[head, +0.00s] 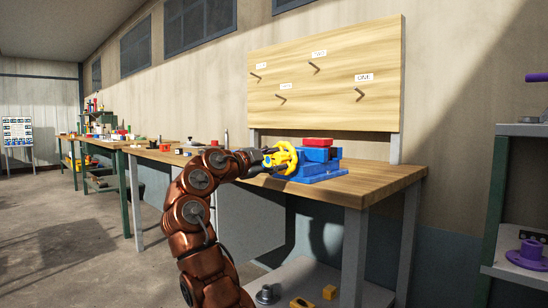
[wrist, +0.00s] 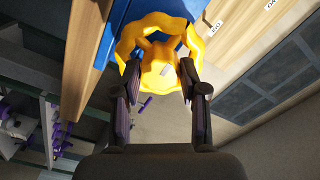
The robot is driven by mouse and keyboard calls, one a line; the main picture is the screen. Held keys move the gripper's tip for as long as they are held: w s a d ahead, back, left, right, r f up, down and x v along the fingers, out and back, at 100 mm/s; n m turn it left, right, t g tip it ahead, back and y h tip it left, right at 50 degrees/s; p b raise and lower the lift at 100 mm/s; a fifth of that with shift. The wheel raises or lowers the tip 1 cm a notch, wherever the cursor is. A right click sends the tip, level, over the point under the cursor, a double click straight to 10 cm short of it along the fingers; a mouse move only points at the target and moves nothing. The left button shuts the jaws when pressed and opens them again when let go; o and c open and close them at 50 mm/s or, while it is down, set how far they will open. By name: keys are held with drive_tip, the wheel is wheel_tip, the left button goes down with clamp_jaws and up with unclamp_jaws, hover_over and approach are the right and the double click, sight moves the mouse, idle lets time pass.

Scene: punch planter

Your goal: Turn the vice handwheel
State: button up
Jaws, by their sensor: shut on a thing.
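The yellow vice handwheel (head: 282,158) is on the left side of the blue vice (head: 316,172), which sits on the wooden workbench (head: 385,181). My gripper (head: 263,160) reaches the wheel from the left. In the wrist view my gripper (wrist: 160,85) has its two dark fingers on either side of the handwheel's yellow hub (wrist: 158,66), shut on it. The wheel's wavy rim (wrist: 150,22) shows beyond the fingertips. Part of the blue vice (wrist: 185,10) shows behind the rim. A red block (head: 317,142) is on top of the vice.
A pegboard (head: 325,80) with several labelled pegs stands behind the bench. A lower shelf (head: 340,291) holds yellow parts. A shelf rack (head: 520,205) with purple parts stands at the right. More benches run to the left, and the floor (head: 70,230) there is clear.

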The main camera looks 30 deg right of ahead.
drive_tip(key=shift+m+p, duration=0.5)
drive_tip(key=shift+m, duration=0.4)
drive_tip(key=o, duration=1.1)
drive_tip(key=shift+o, duration=0.2)
drive_tip(key=shift+a, duration=0.1)
drive_tip(key=v, duration=1.2)
drive_tip(key=shift+r, duration=0.1)
